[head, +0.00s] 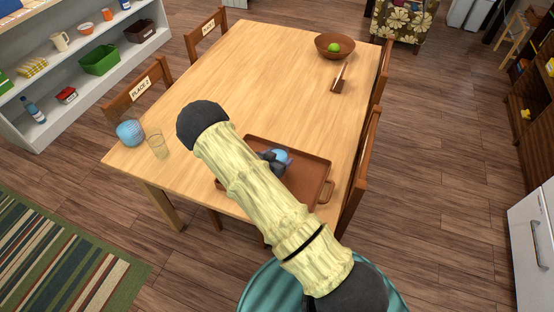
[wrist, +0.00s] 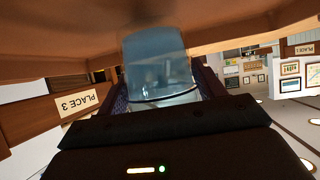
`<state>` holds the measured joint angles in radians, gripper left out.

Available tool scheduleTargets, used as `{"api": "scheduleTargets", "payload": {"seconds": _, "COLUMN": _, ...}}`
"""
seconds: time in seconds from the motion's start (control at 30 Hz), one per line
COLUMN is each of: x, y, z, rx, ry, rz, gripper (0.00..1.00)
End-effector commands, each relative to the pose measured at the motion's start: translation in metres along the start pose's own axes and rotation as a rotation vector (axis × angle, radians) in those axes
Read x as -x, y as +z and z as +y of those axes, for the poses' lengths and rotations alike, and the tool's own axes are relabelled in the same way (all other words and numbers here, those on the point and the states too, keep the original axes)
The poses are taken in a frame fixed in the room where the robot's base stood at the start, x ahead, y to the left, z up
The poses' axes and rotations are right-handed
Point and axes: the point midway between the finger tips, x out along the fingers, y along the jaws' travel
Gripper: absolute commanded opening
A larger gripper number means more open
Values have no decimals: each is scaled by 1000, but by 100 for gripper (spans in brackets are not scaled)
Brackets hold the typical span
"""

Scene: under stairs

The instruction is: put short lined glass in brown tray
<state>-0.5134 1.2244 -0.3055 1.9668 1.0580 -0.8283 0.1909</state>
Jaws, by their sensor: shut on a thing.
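My gripper (head: 270,157) is shut on a bluish see-through glass (head: 283,155), over the brown tray (head: 318,172) at the near end of the table. The held glass also shows in the wrist view (wrist: 158,65), between the two fingers; I cannot make out lines on it. I cannot tell whether it touches the tray. My arm hides the tray's left part.
A brown bowl (head: 335,47) with a green fruit (head: 334,48) stands at the table's far end, near a small brown object with a handle (head: 339,82). Chairs stand along both sides. The middle of the wooden table (head: 270,80) is clear. Stocked shelves (head: 85,80) stand at left.

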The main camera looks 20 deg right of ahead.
Motion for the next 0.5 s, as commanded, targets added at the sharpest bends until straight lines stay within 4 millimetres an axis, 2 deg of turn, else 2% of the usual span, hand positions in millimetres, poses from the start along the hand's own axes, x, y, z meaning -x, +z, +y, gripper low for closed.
{"api": "scheduleTargets", "payload": {"seconds": 0.13, "x": -5, "y": 9, "z": 0, "rx": 0, "ry": 0, "rz": 2, "gripper": 27}}
{"api": "scheduleTargets", "payload": {"seconds": 0.5, "x": -7, "y": 12, "z": 0, "rx": -1, "ry": 0, "rz": 2, "gripper": 27}}
